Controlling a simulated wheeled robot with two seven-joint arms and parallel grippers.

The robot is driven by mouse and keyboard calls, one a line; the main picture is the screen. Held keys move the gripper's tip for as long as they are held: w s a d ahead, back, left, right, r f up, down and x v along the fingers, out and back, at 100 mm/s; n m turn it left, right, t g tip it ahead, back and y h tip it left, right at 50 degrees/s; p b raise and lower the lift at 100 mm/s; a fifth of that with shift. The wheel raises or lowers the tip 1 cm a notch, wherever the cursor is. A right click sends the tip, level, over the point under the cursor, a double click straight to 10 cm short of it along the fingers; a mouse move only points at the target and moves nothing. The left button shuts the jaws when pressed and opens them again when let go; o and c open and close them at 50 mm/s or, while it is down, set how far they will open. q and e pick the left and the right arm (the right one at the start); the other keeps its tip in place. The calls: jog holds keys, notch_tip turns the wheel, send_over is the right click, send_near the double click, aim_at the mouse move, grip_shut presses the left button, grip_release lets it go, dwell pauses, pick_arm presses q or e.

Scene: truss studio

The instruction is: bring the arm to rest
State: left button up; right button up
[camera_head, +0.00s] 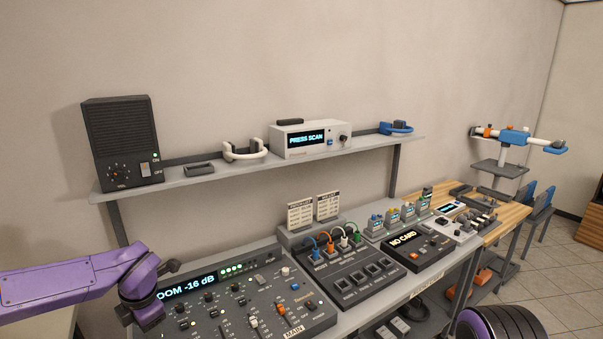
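My purple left arm comes in from the left edge in the head view and bends down at a joint in front of the left end of the mixing console (225,305). It covers the console's left edge and part of its display, which reads "OOM -16 dB". No fingers of my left gripper can be made out. My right gripper is not in view. A purple and black ribbed round part shows at the bottom right edge, and I cannot tell whether it is mine.
A shelf (225,173) above the desk holds a black speaker (122,140), a white headset (244,150) and a "PRESS SCAN" box (312,138). A patch panel (345,275) and a "NO CARD" unit (416,246) stand right of the console. A wooden table (510,213) stands farther right.

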pick_arm(q)
jog(key=s+d+f+m+t+y+b, duration=0.2)
jog(key=s+f+m+b, duration=0.3)
jog(key=f, duration=0.6)
jog(key=s+d+f+m+t+y, duration=0.1)
jog(key=s+d+f+m+t, duration=0.15)
jog(key=f+m, duration=0.6)
jog(key=s+f+m+g+h+b, duration=0.1)
jog(key=s+f+m+b, duration=0.2)
jog(key=s+f, duration=0.6)
jog(key=s+f+m+g+b, duration=0.2)
jog(key=s+f+m+b, duration=0.2)
jog(key=s+f, duration=0.6)
jog(key=s+a+m, duration=0.1)
jog(key=s, duration=0.4)
jog(key=shift+s+f+m+h, duration=0.15)
jog(key=shift+s+m+h, duration=0.2)
jog(key=shift+s+h, duration=0.05)
